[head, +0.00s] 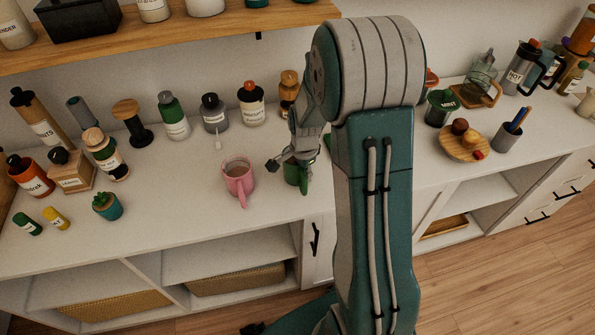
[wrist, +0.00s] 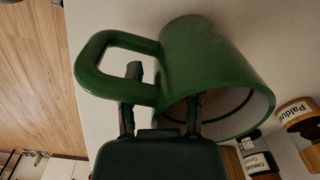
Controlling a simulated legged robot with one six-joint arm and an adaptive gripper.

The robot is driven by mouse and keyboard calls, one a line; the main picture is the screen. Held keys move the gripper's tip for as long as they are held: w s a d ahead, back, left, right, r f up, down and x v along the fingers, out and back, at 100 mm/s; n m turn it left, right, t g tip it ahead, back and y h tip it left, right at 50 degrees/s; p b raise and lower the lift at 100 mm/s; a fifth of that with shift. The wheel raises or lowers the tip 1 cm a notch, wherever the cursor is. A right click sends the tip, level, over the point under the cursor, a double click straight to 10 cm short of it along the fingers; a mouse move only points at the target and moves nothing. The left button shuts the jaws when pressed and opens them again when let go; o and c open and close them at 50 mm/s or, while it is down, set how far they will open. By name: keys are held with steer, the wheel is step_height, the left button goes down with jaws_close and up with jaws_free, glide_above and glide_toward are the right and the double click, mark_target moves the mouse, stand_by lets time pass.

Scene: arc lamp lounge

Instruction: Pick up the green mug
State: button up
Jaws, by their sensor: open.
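The green mug (head: 291,175) stands on the white counter, partly hidden behind my gripper (head: 286,158) and arm in the head view. In the wrist view the green mug (wrist: 215,65) fills the middle, with its open rim toward the camera and its handle to the left. My gripper (wrist: 163,95) is open at the mug. One finger is at the handle, its tip showing through the handle loop. The other finger is at the rim, over or inside the mouth; its tip is hard to make out. I cannot tell whether either finger touches the mug.
A pink mug (head: 238,179) with a drink in it stands close to the left. Several bottles and jars (head: 213,112) line the counter behind. A wooden plate (head: 463,143) and a pen cup (head: 507,137) stand to the right. The counter's front edge is near the mug.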

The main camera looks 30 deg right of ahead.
steer(key=shift+d, duration=0.1)
jaws_close()
steer(key=shift+r, duration=0.1)
